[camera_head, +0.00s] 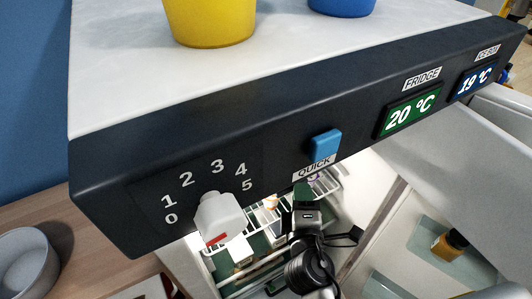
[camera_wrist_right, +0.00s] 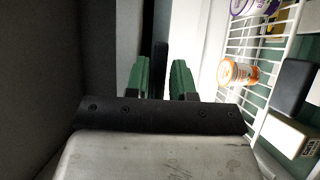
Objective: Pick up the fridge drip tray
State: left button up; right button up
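No drip tray can be made out for certain. The open fridge (camera_head: 253,250) shows below the dark control panel, with white wire shelves and green surfaces inside. My right gripper (camera_head: 306,190) reaches into it under the panel. In the right wrist view its two green fingers (camera_wrist_right: 162,78) stand apart with a gap between them. A narrow dark upright strip (camera_wrist_right: 161,50) shows in and beyond that gap; I cannot tell what it is or whether a finger touches it. My left gripper is not in view.
The control panel (camera_head: 285,115) overhangs my right arm, with a white knob (camera_head: 219,216) and blue button (camera_head: 326,142). The open door (camera_head: 460,125) stands right. A wire shelf (camera_wrist_right: 255,75) holding an orange-labelled jar (camera_wrist_right: 237,73) is right of the fingers. A yellow container (camera_head: 210,20) stands on top.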

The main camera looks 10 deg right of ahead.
jog(key=w, duration=0.2)
jog(key=w+d+p, duration=0.1)
jog(key=w, duration=0.1)
jog(key=shift+w, duration=0.2)
jog(key=shift+c, duration=0.4)
grip_shut()
jog(key=shift+a, duration=0.1)
